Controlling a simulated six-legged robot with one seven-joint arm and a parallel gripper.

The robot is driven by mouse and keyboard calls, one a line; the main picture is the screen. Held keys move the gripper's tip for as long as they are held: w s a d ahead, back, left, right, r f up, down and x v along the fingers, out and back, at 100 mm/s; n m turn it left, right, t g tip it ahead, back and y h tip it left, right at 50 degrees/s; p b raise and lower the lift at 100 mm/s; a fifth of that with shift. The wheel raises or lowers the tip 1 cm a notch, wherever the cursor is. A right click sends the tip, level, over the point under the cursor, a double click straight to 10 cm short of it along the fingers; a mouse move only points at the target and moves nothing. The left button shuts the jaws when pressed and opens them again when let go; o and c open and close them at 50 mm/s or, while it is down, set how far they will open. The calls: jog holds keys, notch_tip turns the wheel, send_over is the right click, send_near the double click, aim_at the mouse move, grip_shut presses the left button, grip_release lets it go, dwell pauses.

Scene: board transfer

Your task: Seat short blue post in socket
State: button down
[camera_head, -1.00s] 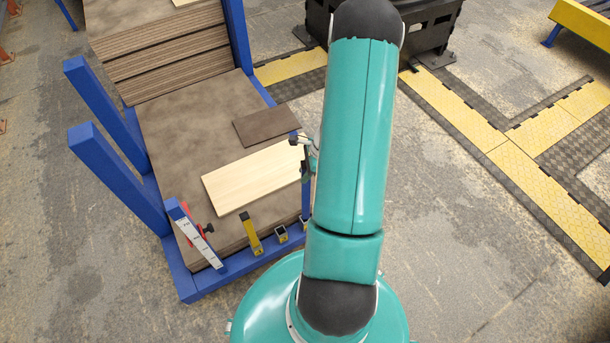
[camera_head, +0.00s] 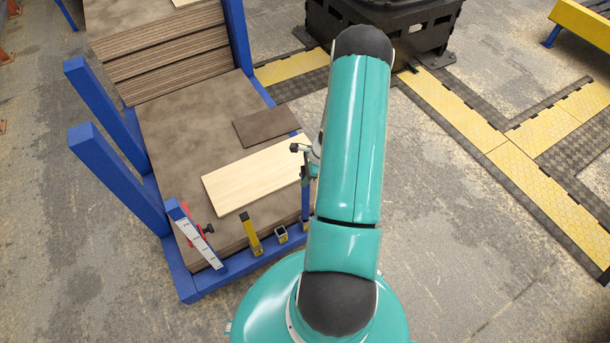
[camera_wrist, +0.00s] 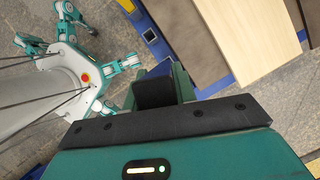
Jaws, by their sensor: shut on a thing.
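The short blue post (camera_head: 306,200) hangs below my gripper (camera_head: 304,165) at the right front edge of the rack, partly hidden by my arm. In the wrist view, my gripper (camera_wrist: 160,95) is shut on the post, whose blue side (camera_wrist: 190,119) shows behind the dark finger. Another socket lies close to the post's lower end, partly hidden. In the wrist view a dark-mouthed socket (camera_wrist: 150,36) is apart from the gripper. I cannot tell whether the post touches a socket.
A pale board (camera_head: 250,178) and a dark board (camera_head: 266,125) lie on the brown stack (camera_head: 180,125). Blue uprights (camera_head: 118,178) rise at left.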

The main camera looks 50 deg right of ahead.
jog(key=shift+f, duration=0.4)
jog(key=c, duration=1.1)
grip_release()
jog(key=shift+r, duration=0.1)
